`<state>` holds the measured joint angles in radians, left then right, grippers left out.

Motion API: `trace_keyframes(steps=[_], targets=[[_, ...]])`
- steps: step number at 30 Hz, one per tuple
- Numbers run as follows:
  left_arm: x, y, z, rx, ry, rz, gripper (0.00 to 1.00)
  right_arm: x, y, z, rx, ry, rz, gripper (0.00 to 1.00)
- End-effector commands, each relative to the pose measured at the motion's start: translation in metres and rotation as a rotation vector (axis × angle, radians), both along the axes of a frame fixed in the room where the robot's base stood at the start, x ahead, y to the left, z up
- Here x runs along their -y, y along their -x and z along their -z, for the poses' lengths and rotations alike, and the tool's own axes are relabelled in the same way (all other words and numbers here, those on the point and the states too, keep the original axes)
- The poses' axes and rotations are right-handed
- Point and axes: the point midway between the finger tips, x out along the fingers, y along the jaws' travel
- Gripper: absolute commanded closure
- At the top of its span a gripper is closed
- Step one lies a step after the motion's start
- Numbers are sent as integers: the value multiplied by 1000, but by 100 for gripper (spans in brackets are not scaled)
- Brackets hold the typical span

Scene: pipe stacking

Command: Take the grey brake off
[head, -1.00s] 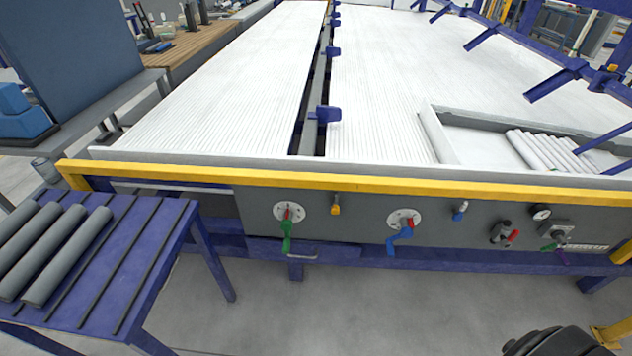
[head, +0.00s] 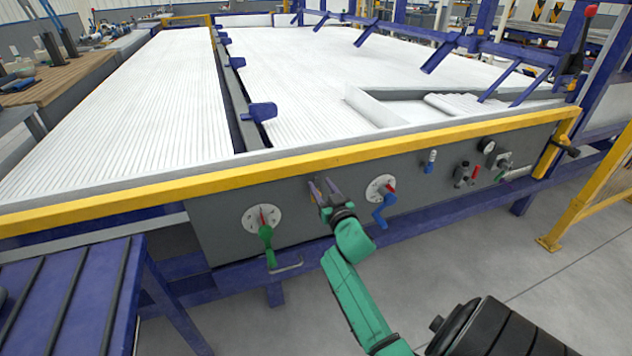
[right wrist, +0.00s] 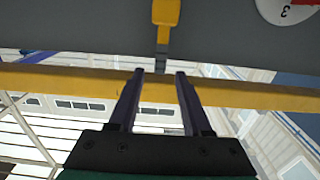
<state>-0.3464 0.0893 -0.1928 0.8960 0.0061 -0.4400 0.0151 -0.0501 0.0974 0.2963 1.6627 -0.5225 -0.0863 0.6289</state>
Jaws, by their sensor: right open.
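My right gripper (head: 325,188) is held up at the grey control panel (head: 225,235), between two round dials. It is open and empty. In the right wrist view, its two dark fingers (right wrist: 159,74) stand apart just short of a yellow lever (right wrist: 166,12) with a short grey shank (right wrist: 162,58). The shank lines up with the gap between the fingertips. In the head view the gripper hides most of that lever. I cannot tell for certain which fitting is the grey brake. My left gripper is not in view.
A green-handled dial (head: 264,220) is left of my gripper and a blue-handled dial (head: 382,190) right of it. A yellow rail (head: 150,190) runs above the panel.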

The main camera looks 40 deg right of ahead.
Motion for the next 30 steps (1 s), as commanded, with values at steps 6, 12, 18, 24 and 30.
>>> trace_keyframes(steps=[6,12,18,24,30], targets=[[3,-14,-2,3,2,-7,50,13,-38,2,0,1,0,51],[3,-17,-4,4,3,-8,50,15,-43,1,-2,0,0,51],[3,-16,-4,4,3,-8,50,15,-43,1,-2,-1,0,86],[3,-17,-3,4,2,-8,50,15,-43,1,-2,-1,0,100],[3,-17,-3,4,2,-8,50,15,-42,1,-3,-1,0,100]])
